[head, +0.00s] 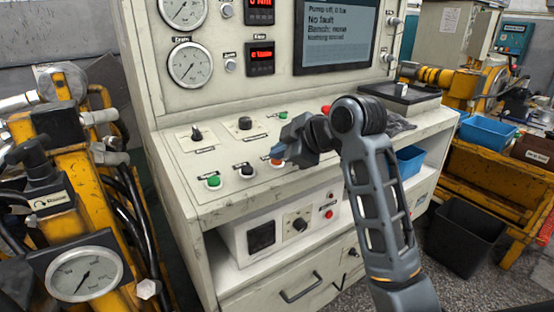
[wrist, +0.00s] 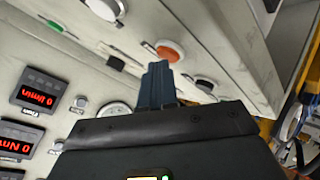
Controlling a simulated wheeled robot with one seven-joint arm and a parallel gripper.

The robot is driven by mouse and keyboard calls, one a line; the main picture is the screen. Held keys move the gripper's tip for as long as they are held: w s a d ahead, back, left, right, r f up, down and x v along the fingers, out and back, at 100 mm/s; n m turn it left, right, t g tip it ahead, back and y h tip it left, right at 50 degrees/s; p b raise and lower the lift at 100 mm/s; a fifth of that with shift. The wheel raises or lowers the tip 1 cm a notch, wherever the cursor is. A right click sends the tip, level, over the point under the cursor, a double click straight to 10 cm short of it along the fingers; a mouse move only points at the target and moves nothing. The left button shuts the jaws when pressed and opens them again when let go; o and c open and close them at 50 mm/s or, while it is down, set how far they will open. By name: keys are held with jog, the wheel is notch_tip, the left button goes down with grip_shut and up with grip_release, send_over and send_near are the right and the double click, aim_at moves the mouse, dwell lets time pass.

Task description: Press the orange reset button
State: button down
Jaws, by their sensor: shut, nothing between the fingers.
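The orange reset button (wrist: 170,50) is a round button on the cream sloped panel, and it shows clearly in the wrist view. In the head view only a small piece of the orange button (head: 277,162) shows under my fingers. My gripper (head: 278,151) is over the front row of buttons, its blue fingers shut and empty. In the wrist view the fingertips of my gripper (wrist: 158,66) are beside the lower left edge of the orange button. I cannot tell whether they touch it.
A green button (head: 214,181) and a black button (head: 247,170) sit to the left on the panel. A red mushroom-shaped knob (head: 326,109) is partly hidden behind my arm. The screen (head: 336,35) reads "No fault". Yellow machinery (head: 62,226) stands at the left.

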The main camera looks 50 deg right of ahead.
jog(key=shift+r, duration=0.15)
jog(key=shift+s+r+p, duration=0.1)
jog(key=shift+r+p, duration=0.55)
jog(key=shift+p, duration=0.15)
jog(key=r+p, duration=0.4)
jog(key=r, duration=0.1)
jog(key=shift+s+a+p, duration=0.15)
jog(key=shift+s+p, duration=0.15)
jog(key=shift+s, duration=0.1)
dwell(0.6)
